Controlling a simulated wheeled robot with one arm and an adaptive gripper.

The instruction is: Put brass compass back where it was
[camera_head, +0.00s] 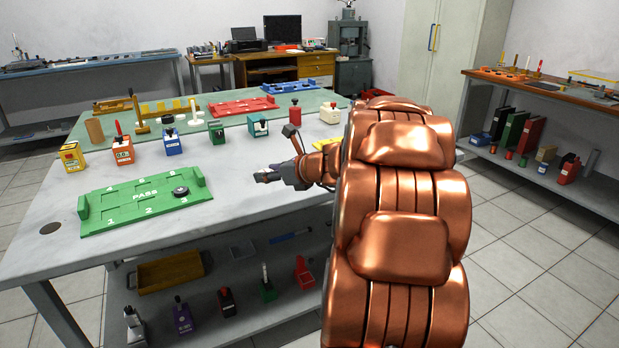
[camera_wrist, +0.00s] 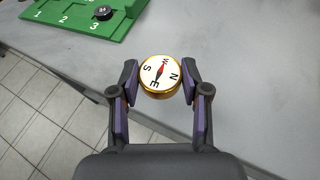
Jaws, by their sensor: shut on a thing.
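The brass compass (camera_wrist: 160,77) shows in the wrist view as a round gold-rimmed case with a white dial, a red needle and letters N, E, S, W. My gripper (camera_wrist: 159,84) is shut on it, with one finger on each side of the rim. The dial faces the wrist camera. In the head view my gripper (camera_head: 266,177) is above the pale table, right of the green PASS board, and the compass is hard to make out there. I cannot tell how high it is above the table.
The green PASS board (camera_head: 120,208) has numbered spots and a black round piece (camera_head: 180,192) near spot 3. Several coloured blocks stand in a row behind, including a blue one (camera_head: 173,143) and a teal one (camera_head: 258,126). The table (camera_head: 240,205) is clear around my gripper.

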